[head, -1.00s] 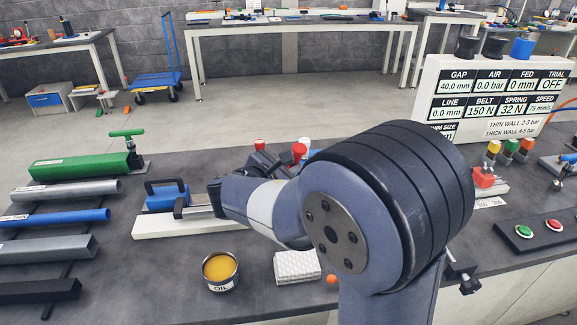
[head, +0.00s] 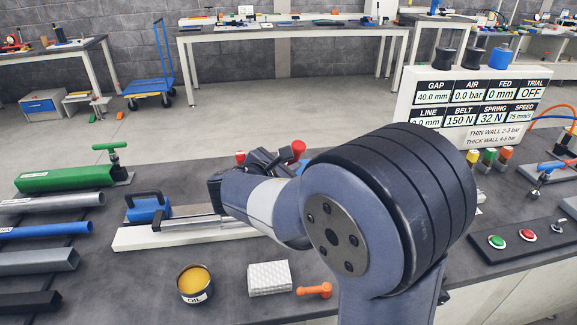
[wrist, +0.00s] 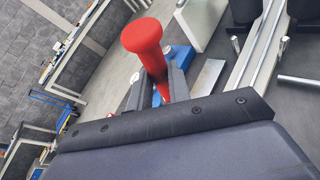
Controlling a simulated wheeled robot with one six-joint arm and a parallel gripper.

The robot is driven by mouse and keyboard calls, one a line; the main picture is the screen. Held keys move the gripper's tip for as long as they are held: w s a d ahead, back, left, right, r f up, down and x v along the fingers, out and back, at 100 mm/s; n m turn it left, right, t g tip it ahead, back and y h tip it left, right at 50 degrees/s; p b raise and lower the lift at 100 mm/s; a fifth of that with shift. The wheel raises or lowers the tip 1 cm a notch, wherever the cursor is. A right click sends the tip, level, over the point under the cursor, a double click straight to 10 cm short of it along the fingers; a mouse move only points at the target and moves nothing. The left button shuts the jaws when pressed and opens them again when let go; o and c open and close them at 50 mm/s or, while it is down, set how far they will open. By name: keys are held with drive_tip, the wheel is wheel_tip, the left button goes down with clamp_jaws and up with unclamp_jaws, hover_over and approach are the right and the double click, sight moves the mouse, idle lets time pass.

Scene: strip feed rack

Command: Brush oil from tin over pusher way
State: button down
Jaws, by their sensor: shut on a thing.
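In the head view the red end of the brush (head: 298,150) shows just behind my forearm. The open oil tin (head: 194,283), full of yellow oil, stands on the bench at lower left, well apart from my gripper. The pusher way (head: 185,226) is a metal track on a pale base, with a blue block (head: 148,209) with a black handle at its left end. My arm hides its right part.
A white folded pad (head: 269,278) and an orange tool (head: 314,290) lie right of the tin. Stock bars and tubes (head: 45,229) lie at left. A readout panel (head: 470,110) and a button box (head: 520,241) stand at right. Bench is clear around the tin.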

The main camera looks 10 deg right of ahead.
wheel_tip(320, 180, up, 4)
drive_tip(key=p, duration=0.3)
drive_tip(key=shift+r, duration=0.15)
idle(0.7)
